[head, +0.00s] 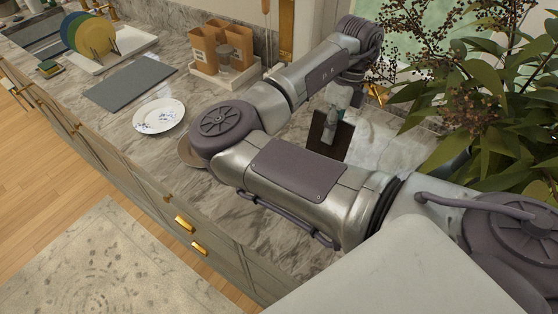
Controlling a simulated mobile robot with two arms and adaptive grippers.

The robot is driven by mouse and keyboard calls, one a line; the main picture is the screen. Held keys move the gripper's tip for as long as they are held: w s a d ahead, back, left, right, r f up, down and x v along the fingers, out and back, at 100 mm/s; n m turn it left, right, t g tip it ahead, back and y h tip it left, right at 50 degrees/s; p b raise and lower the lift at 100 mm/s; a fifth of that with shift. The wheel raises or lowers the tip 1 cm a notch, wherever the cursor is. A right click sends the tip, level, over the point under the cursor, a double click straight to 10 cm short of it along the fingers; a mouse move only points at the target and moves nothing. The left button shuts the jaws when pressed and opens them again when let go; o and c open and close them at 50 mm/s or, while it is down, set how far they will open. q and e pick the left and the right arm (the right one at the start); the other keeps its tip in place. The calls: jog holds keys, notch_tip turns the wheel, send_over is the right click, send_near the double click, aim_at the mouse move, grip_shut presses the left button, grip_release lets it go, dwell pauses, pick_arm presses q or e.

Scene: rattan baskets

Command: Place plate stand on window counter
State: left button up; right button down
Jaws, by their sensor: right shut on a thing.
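My right gripper (338,112) is shut on a dark brown, flat-sided thing (328,138), which looks like the plate stand. It is tilted, in front of the pale marble window counter (385,145) at the right. I cannot tell whether it touches the counter. My right forearm and elbow hide the space in front of and to the left of it. My left gripper is not in view.
A white plate (158,116), a grey mat (130,83) and a caddy with brown boxes (203,48) are on the marble worktop. A rack holds coloured plates (95,36) at the upper left. A leafy plant (490,110) crowds the right side.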

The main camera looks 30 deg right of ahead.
jog(key=w+a+f, duration=0.1)
jog(key=w+a, duration=0.1)
jog(key=a, duration=0.1)
jog(key=w+a+f, duration=0.1)
jog(key=w+a, duration=0.1)
jog(key=shift+f+p, duration=0.3)
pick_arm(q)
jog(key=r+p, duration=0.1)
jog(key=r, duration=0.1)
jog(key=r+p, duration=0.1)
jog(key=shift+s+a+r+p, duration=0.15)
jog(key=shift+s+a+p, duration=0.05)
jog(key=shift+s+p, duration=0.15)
pick_arm(e)
jog(key=w+a+f, duration=0.1)
jog(key=w+f, duration=0.4)
jog(key=f, duration=0.2)
jog(key=shift+a+f, duration=0.2)
jog(key=shift+a, duration=0.05)
jog(key=shift+s+a+f, duration=0.1)
jog(key=c, duration=1.2)
grip_release()
jog(key=shift+f, duration=0.1)
jog(key=shift+c, duration=0.2)
